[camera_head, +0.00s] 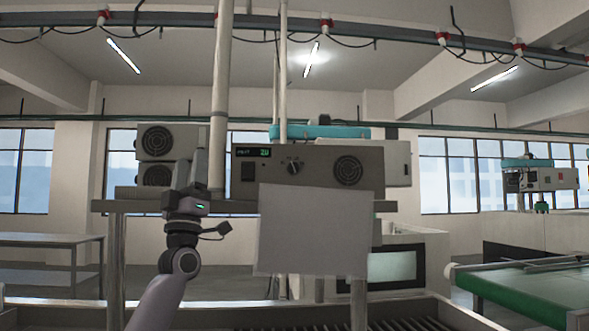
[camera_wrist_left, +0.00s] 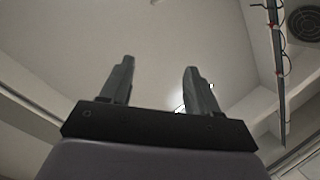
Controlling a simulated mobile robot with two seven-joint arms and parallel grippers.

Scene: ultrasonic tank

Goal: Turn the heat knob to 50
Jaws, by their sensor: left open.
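The heat knob (camera_head: 292,167) is a small round knob on the front of a dark grey control box (camera_head: 318,176) in the head view. A small display (camera_head: 252,153) with green characters sits left of it; the digits look like 20, but are too small to be sure. My left gripper (camera_head: 196,168) points up, left of the box and apart from the knob. In the left wrist view my left gripper (camera_wrist_left: 157,78) is open, with nothing between its fingers. The knob does not show in that view. My right gripper is not in view.
A pale panel (camera_head: 314,230) hangs below the box and hides part of the shelf. A round fan grille (camera_head: 348,171) is right of the knob. A vertical pole (camera_head: 219,100) rises between my left gripper and the box. A grey unit (camera_head: 168,150) stands behind the gripper.

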